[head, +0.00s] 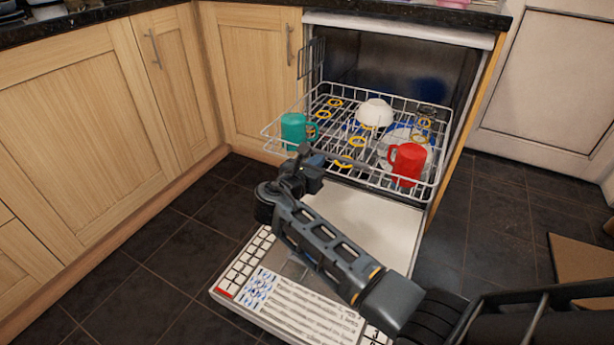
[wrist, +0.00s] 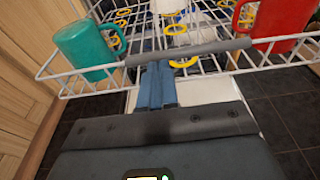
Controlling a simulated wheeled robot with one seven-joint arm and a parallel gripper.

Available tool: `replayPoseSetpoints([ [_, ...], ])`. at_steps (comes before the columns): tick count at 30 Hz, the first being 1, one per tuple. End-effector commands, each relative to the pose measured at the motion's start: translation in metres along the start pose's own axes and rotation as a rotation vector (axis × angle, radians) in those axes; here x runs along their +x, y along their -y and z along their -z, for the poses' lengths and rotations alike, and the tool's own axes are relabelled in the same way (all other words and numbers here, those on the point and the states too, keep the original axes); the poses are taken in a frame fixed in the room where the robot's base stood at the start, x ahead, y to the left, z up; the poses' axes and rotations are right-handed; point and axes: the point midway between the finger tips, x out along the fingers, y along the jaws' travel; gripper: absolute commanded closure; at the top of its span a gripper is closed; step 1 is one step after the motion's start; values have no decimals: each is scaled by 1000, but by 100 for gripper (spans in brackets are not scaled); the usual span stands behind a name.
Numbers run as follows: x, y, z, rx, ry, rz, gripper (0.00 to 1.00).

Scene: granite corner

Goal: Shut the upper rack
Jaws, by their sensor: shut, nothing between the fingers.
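The upper rack (head: 270,132) of the dishwasher is pulled out, a white wire basket above the lowered door. It holds a teal mug (head: 294,131), a red mug (head: 407,163) and a white bowl (head: 374,113). In the wrist view the rack's front rail (wrist: 95,88) crosses the picture, with the teal mug (wrist: 85,48) at left and the red mug (wrist: 275,22) at right. My gripper (wrist: 156,70) is shut and empty, its fingers at the middle of the front rail, in front of the rack. I cannot tell whether they touch it.
The dishwasher door (head: 370,232) lies open below the rack, with a printed label panel at its outer end. Wooden cabinets (head: 70,150) stand close on the left.

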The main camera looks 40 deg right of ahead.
Motion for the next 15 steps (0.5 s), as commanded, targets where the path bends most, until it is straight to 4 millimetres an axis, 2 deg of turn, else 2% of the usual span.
replayPoseSetpoints([
  [1,8,0,2,0,1,2,100],
  [6,21,0,1,0,-1,0,100],
  [15,24,0,0,0,-1,-1,100],
])
